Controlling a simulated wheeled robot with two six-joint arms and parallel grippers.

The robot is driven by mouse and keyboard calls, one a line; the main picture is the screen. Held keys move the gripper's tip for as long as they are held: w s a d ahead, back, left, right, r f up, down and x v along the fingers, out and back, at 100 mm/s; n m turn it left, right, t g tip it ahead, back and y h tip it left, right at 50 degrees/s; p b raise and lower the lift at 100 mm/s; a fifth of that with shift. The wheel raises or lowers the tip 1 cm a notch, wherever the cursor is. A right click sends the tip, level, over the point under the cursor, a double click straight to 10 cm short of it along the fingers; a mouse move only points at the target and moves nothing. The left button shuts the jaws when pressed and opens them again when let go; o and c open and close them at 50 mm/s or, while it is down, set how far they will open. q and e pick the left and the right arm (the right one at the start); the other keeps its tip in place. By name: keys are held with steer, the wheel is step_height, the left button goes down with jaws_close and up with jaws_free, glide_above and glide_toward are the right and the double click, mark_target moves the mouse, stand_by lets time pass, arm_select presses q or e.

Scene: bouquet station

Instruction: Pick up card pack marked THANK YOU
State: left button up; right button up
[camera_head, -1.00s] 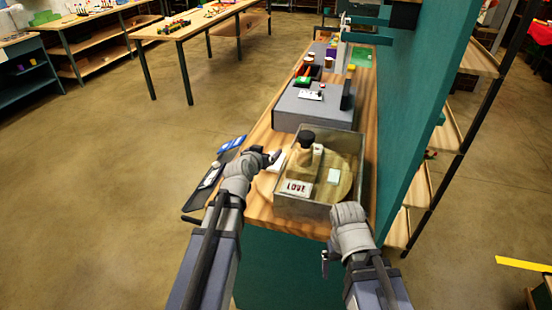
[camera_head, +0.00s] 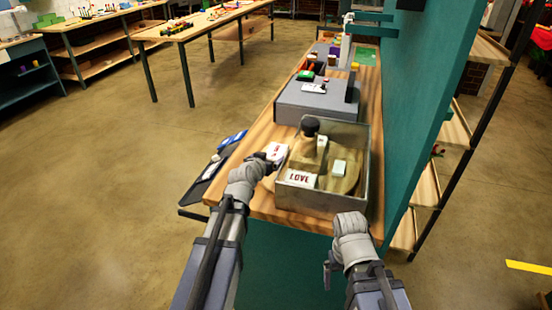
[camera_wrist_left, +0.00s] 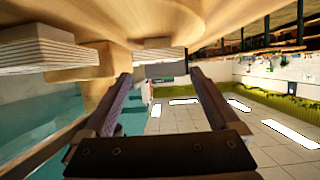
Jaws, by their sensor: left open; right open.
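A white card pack with small red marking (camera_head: 276,151) lies at the left edge of the metal bin; its wording is too small to read. A white pack reading LOVE (camera_head: 301,179) lies in the bin's near left part. Smaller pale packs (camera_head: 339,167) sit on the round wooden disc (camera_head: 346,184). No THANK YOU lettering is legible. My left gripper (camera_head: 267,160) is open, close beside the red-marked pack. In the left wrist view its fingers (camera_wrist_left: 165,78) are apart, with a white layered stack (camera_wrist_left: 158,58) just beyond them. My right gripper (camera_head: 328,276) is open, low before the counter.
The metal bin (camera_head: 366,150) has raised walls, and a black-knobbed post (camera_head: 310,127) stands inside it. A grey box (camera_head: 305,104) is behind it. A dark tray (camera_head: 200,188) hangs at the counter's left edge. A teal panel (camera_head: 410,110) borders the right.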

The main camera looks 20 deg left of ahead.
mark_target(275, 153)
arm_select(q)
steer(key=shift+b+x, duration=1.2)
steer(key=shift+x, duration=1.95)
steer(key=shift+s+r, duration=0.1)
steer(key=c, duration=1.1)
